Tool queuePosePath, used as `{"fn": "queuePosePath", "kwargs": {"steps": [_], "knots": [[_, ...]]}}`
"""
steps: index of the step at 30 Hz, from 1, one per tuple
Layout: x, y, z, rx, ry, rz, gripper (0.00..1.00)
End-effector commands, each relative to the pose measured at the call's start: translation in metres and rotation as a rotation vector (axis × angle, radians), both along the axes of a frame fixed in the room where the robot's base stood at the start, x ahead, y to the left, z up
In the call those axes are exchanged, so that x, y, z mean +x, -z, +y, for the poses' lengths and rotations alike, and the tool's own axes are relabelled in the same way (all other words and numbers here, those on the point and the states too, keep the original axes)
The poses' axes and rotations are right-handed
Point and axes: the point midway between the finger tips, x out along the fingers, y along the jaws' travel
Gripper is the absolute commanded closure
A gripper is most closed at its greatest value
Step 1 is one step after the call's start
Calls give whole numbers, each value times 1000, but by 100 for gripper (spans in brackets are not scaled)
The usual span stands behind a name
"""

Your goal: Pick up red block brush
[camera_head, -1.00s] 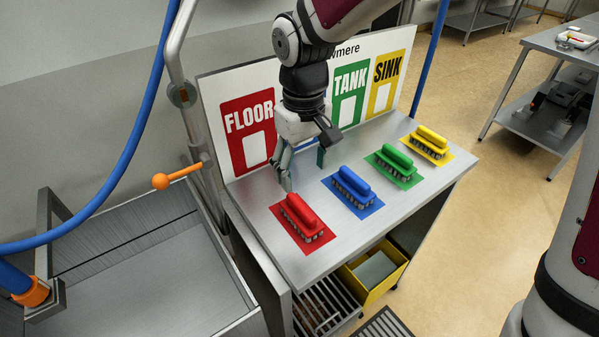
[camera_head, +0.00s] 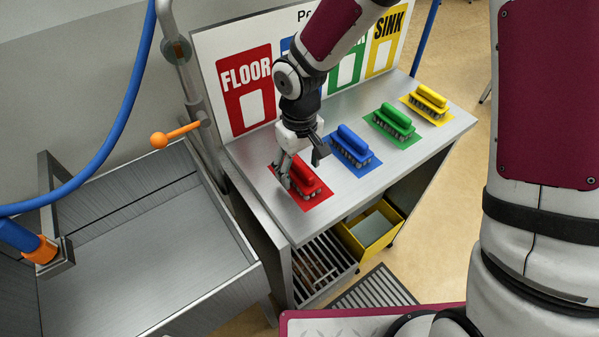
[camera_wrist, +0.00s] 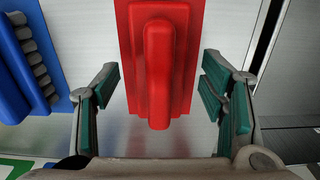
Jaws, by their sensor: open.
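The red block brush (camera_head: 307,180) sits on its red mat (camera_head: 316,201) at the left end of the steel table. My gripper (camera_head: 284,176) is just above the brush's back end, pointing down. In the wrist view the red brush (camera_wrist: 158,65) lies between the two open fingers, ahead of the palm, with its raised handle toward me. The fingers (camera_wrist: 160,98) have green pads and a gap on each side of the brush, so they do not touch it. In the head view my gripper hides part of the brush's back end.
A blue brush (camera_head: 352,145) is close on the right, also at the left edge of the wrist view (camera_wrist: 22,62). Green (camera_head: 394,120) and yellow (camera_head: 430,97) brushes stand farther right. A sign board (camera_head: 246,88) rises behind. A steel sink (camera_head: 150,245) is left.

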Motion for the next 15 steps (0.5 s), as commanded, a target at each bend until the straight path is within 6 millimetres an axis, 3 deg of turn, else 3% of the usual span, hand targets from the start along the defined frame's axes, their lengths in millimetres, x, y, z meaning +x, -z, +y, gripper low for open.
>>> {"fn": "queuePosePath", "kwargs": {"steps": [3,11,15], "knots": [[0,11,0,-1,1,1,35],[0,13,0,0,0,-1,35],[0,13,0,0,1,-1,64]]}}
